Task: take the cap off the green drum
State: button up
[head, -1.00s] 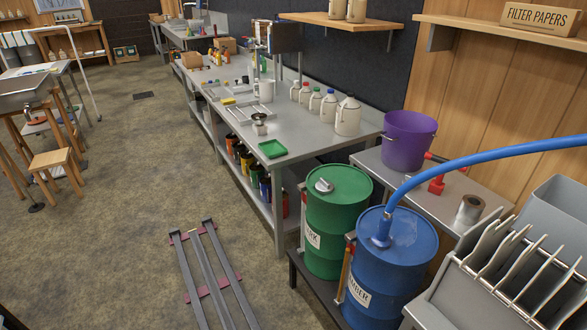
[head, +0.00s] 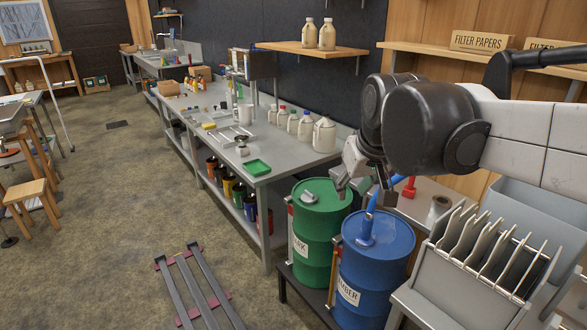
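The green drum (head: 322,238) stands upright on a low dark stand beside the blue drum (head: 374,275). Its grey metal cap (head: 309,197) sits on the drum top, toward the left side. My gripper (head: 352,187) hangs from the arm above and to the right of the cap, near the back of the two drums. It is apart from the cap. Its fingers look spread with nothing between them, though they are small in this view. The purple bucket behind is hidden by my arm.
White jugs (head: 324,135) and a green tray (head: 257,167) stand on the grey bench at the left. A rack of plates (head: 480,255) is at the right.

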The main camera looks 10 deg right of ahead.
jog(key=w+r+n+g, duration=0.1)
jog(key=w+r, duration=0.1)
jog(key=w, duration=1.2)
jog(key=n+g+p, duration=0.3)
jog(key=g, duration=0.1)
send_over(310, 193)
notch_tip(310, 193, down, 23)
jog(key=shift+w+f, duration=0.1)
jog(key=shift+f, duration=0.05)
jog(key=shift+w+f, duration=0.15)
jog(key=shift+f, duration=0.65)
jog(key=shift+f+b, duration=1.9)
jog(key=shift+f, duration=2.45)
jog(key=shift+c, duration=0.2)
grip_shut()
